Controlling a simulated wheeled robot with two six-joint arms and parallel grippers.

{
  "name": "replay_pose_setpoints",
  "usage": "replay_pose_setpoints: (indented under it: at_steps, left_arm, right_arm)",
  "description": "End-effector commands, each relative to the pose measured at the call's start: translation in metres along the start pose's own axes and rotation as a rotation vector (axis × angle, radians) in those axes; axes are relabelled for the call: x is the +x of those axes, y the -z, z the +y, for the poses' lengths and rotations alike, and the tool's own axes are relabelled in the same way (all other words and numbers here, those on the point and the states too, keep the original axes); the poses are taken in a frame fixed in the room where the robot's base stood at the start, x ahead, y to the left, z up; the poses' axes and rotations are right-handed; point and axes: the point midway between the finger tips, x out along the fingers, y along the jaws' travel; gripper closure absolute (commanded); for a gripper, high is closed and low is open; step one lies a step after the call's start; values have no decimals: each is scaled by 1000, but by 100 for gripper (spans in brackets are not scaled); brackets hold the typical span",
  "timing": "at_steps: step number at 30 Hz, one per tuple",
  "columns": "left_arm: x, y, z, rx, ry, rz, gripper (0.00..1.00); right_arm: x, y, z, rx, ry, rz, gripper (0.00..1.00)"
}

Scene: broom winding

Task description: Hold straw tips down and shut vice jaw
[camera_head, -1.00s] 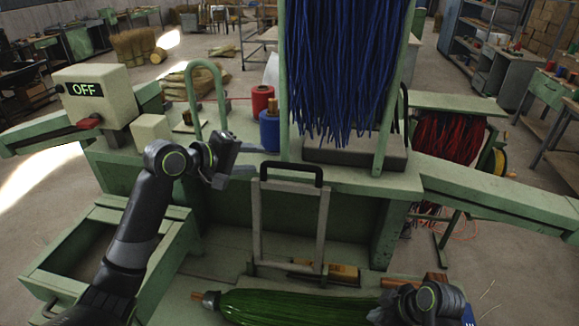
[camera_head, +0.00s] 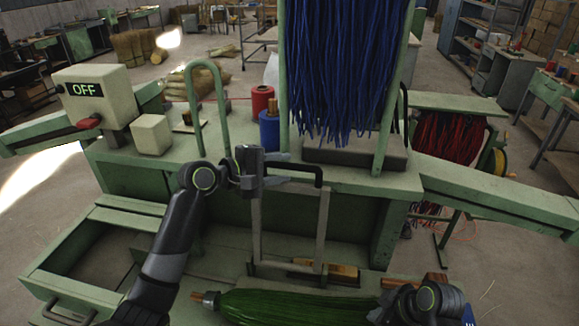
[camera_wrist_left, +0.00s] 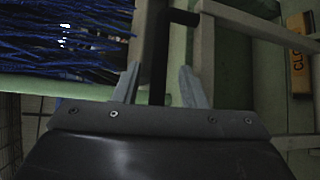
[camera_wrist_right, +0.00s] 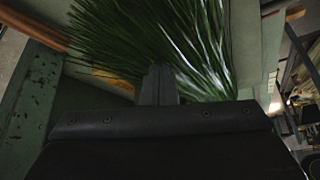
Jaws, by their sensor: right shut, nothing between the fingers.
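The vice jaw's grey frame (camera_head: 321,225) stands upright on the bench front, topped by a black handle (camera_head: 318,173). My left gripper (camera_head: 279,168) is at the handle's left part. In the left wrist view its fingers (camera_wrist_left: 159,88) are apart, with the dark handle bar (camera_wrist_left: 160,60) between them and no clear grip. A green straw bundle (camera_head: 300,305) lies across the lower bench. My right gripper (camera_head: 398,308) is at the bundle's right end. In the right wrist view its fingers (camera_wrist_right: 158,85) are shut together against the green straws (camera_wrist_right: 190,35); contact is unclear.
Blue strands (camera_head: 345,65) hang above the bench. Red (camera_head: 262,100) and blue (camera_head: 269,130) spools stand behind the handle. A control box (camera_head: 92,95) reading OFF is at the left. An open drawer (camera_head: 80,250) is at lower left.

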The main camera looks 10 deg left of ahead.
Motion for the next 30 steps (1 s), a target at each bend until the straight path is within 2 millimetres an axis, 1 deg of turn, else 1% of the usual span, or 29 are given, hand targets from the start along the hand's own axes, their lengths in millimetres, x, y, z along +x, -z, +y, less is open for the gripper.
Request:
replay_pose_setpoints:
  at_steps: [1,6,10,17,20,26,30]
  left_arm:
    - [9,-1,0,-2,0,-4,62]
    - [25,0,0,0,0,-1,62]
    - [29,0,0,1,0,0,62]
    - [30,0,0,2,0,0,62]
    - [30,0,0,2,0,0,73]
    - [30,0,0,2,0,0,99]
    - [30,0,0,2,1,0,100]
  right_arm:
    - [0,-1,0,0,0,-2,100]
    - [0,-1,0,0,0,-2,100]
    - [0,-1,0,1,-1,-2,100]
    - [0,-1,0,1,-1,-2,100]
    - [0,-1,0,1,-1,-2,100]
    - [0,-1,0,1,-1,-2,100]
    - [0,-1,0,1,-1,-2,100]
